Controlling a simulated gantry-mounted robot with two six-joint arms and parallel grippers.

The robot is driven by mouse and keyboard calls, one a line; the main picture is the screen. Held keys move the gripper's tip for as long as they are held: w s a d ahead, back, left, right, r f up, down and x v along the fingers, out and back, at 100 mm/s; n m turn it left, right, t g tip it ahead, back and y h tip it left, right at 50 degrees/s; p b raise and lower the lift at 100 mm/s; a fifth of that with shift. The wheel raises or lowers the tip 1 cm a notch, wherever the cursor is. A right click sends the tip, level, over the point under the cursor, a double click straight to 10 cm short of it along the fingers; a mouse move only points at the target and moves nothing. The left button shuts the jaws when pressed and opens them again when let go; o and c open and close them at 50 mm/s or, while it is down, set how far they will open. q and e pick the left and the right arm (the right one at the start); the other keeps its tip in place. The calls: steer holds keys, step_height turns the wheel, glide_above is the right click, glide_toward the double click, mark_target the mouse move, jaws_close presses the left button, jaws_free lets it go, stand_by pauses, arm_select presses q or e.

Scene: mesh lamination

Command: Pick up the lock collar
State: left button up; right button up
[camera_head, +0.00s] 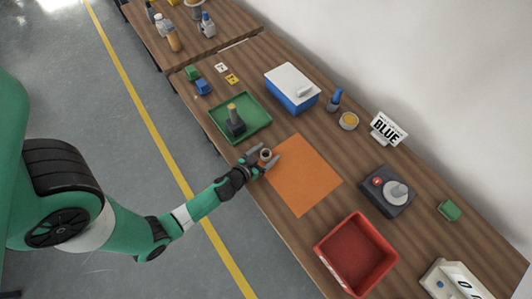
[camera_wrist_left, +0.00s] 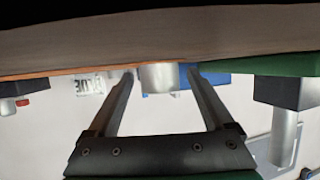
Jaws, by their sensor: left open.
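The lock collar (camera_head: 265,155) is a small upright ring at the left edge of the orange mat (camera_head: 300,175). My left gripper (camera_head: 263,159) is open and low over the table, with a finger on each side of the collar. In the left wrist view, which appears upside down, the collar (camera_wrist_left: 160,79) is a short silvery cylinder between the two spread fingertips. I see a gap toward the fingers there; firm contact cannot be made out. My right gripper is not in view.
A green tray (camera_head: 263,129) holding a dark block with a post (camera_head: 235,122) lies just behind the gripper. A red bin (camera_head: 356,253), a grey device with a knob (camera_head: 387,190) and a blue box with white lid (camera_head: 292,87) stand around. Most of the mat is clear.

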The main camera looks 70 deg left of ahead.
arm_select(q)
jaws_close()
stand_by(0.4)
